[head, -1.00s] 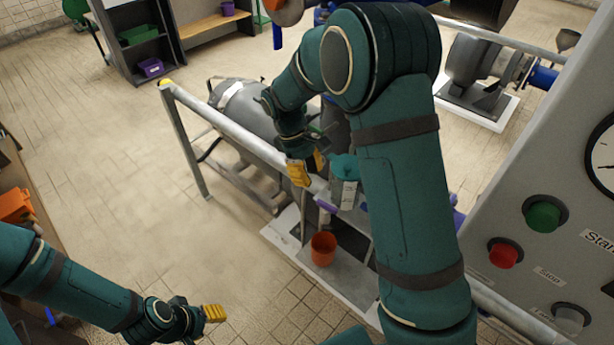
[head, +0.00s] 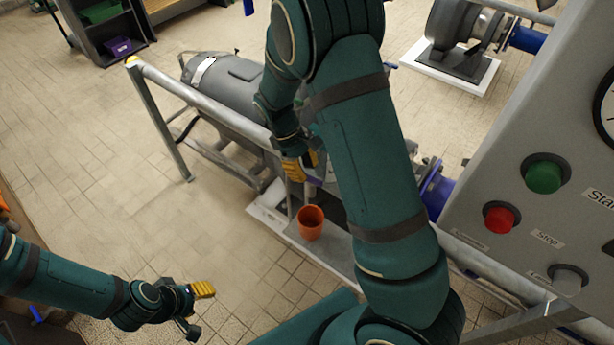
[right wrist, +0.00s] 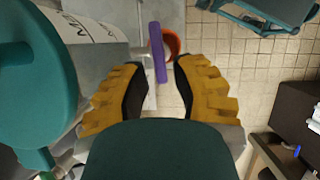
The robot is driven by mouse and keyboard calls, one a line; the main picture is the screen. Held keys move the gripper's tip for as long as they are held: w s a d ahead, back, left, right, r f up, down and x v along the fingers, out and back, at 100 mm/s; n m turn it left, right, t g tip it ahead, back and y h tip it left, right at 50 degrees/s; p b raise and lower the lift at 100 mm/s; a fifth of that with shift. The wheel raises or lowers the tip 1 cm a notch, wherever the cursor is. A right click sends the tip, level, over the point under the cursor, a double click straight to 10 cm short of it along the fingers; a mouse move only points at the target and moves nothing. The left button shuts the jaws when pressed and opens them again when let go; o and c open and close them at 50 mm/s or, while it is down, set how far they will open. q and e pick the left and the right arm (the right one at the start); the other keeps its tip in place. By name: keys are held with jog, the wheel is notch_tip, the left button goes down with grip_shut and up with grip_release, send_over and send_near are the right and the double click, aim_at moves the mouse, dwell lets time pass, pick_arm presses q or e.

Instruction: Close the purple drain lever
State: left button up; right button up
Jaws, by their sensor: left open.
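The purple drain lever (head: 314,181) shows as a small strip beside my right gripper in the head view; the rest is hidden by my arm. My left gripper (head: 197,309) is open and empty at the lower left, far from the lever.
The orange bucket (head: 310,223) stands on the base below the lever. A grey handrail (head: 200,101) runs past my right gripper. A control panel (head: 530,225) with green and red buttons stands at the right. The tiled floor at the left is mostly clear.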

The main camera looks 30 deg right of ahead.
aim_at(311, 181)
jog(key=shift+x, duration=1.15)
grip_shut()
jog(key=shift+r+m+p, duration=0.1)
jog(key=shift+m+p, duration=0.2)
jog(key=shift+m, duration=0.1)
